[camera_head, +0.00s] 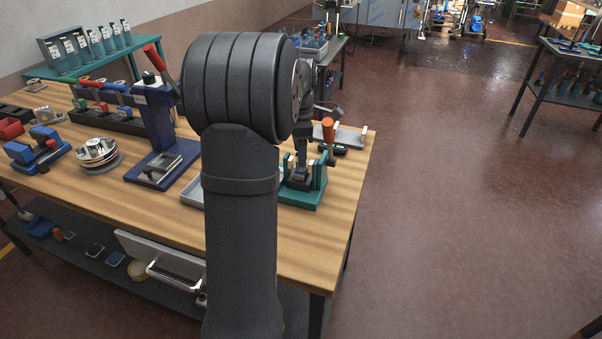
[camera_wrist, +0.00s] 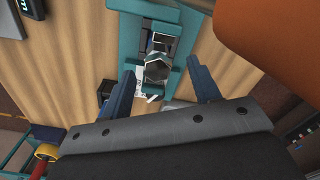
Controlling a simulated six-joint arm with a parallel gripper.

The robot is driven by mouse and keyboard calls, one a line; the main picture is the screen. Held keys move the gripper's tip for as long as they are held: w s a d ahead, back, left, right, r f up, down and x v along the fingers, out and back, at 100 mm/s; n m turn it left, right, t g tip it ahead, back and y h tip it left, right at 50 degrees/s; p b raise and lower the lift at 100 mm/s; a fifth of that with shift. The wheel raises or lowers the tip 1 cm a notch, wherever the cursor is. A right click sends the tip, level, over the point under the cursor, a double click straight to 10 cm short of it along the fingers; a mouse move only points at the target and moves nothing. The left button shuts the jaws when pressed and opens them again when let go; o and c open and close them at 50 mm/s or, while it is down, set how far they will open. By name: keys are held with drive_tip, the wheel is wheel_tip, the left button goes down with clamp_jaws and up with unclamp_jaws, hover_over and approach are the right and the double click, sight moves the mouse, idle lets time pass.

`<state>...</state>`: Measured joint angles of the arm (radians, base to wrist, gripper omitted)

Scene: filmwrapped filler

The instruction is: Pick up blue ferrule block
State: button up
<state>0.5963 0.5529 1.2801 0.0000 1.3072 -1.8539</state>
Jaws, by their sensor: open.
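A teal fixture (camera_head: 302,198) stands near the right end of the wooden bench; it also shows in the wrist view (camera_wrist: 122,40). A small dark blue block with a grey metal, many-sided part (camera_wrist: 157,68) sits between the fixture's walls. It looks like the blue ferrule block, but its outline is partly hidden. My gripper (camera_wrist: 162,66) is open, with one blue finger on each side of this block and visible gaps between. In the head view my gripper (camera_head: 303,158) is above the fixture, partly covered by my arm.
An orange handle (camera_head: 328,130) rises close to the right of my gripper and fills the wrist view's upper right corner (camera_wrist: 270,30). A grey tray (camera_head: 348,137) lies behind. A blue press (camera_head: 160,165) and a round metal part (camera_head: 97,152) stand to the left.

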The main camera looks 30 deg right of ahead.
sight(301, 172)
drive_tip(key=f, duration=0.4)
drive_tip(key=shift+d+f, duration=0.1)
drive_tip(key=shift+d, duration=0.1)
clamp_jaws()
